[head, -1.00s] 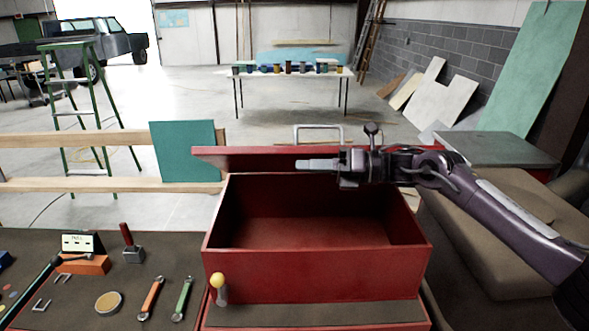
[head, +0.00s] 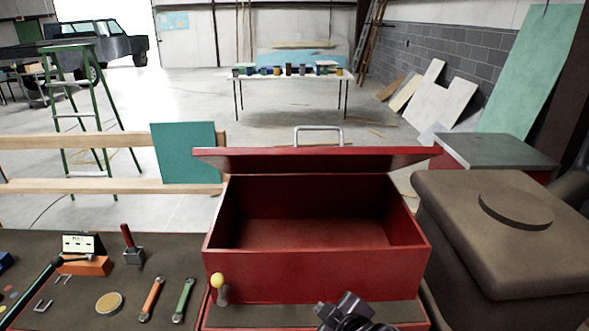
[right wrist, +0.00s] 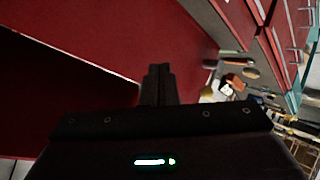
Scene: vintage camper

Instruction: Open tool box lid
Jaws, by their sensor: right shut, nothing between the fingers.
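The red tool box (head: 318,277) stands in the middle of the head view, and its inside looks empty. Its lid (head: 317,158) is up at the back edge, tilted back, with a metal handle (head: 318,130) behind it. My right gripper (head: 345,308) is low in front of the box, partly cut off by the bottom edge. In the right wrist view its fingers (right wrist: 157,82) are together with nothing between them, beside red surfaces of the box. My left gripper is not in view.
A dark mat (head: 75,290) at left holds an orange wrench (head: 151,298), a green wrench (head: 183,299) and other small tools. A yellow-topped knob (head: 217,281) stands at the box's front left corner. A brown padded block (head: 500,235) is close on the right.

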